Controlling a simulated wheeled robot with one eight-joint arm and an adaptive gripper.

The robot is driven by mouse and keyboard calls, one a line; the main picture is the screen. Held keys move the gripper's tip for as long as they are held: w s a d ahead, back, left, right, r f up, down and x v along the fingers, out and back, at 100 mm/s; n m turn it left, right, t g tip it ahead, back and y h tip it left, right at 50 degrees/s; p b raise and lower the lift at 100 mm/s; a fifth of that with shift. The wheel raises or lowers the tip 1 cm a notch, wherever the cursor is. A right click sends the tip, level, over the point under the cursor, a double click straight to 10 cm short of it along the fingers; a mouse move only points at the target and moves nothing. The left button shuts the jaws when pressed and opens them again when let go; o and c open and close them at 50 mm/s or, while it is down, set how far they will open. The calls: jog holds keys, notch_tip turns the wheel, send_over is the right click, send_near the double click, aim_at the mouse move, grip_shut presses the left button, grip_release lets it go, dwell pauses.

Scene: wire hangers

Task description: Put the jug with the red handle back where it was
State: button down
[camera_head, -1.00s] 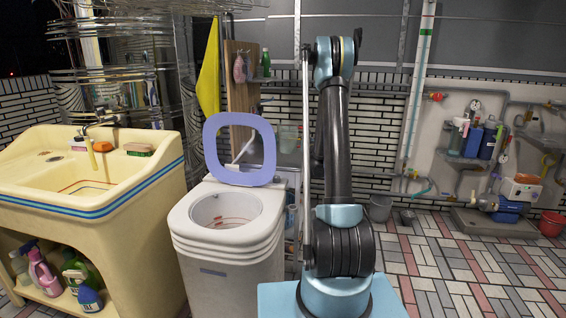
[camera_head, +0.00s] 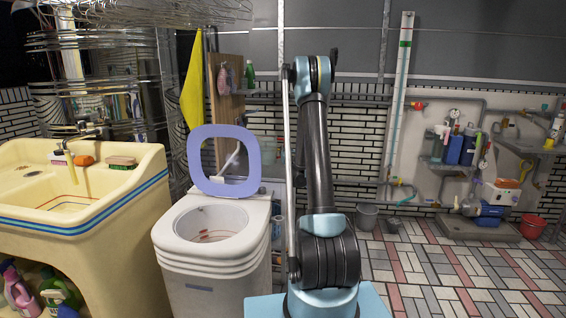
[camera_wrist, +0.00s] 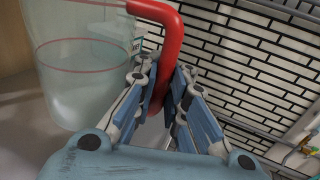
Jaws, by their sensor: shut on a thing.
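The jug (camera_wrist: 85,82) is clear, with thin red lines around it and a thick red handle (camera_wrist: 166,32). It fills the upper left of the wrist view, with its top cut off by the frame. My gripper (camera_wrist: 167,95) is shut on the lower part of the red handle, one finger on each side. The jug stands beside the fingers, on their left. In the head view my gripper is hidden behind my arm, and I cannot make out the jug for certain.
A white washer (camera_head: 215,265) with its lilac-framed lid (camera_head: 223,187) raised stands left of my arm. A cream sink (camera_head: 110,205) is further left. A wooden board (camera_head: 228,90) hangs at the back. Tiled floor is clear to the right, before a blue pump (camera_head: 490,215) and red bucket (camera_head: 533,227).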

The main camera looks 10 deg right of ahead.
jog(key=shift+f, duration=2.15)
jog(key=c, duration=1.6)
grip_release()
jog(key=shift+c, duration=0.2)
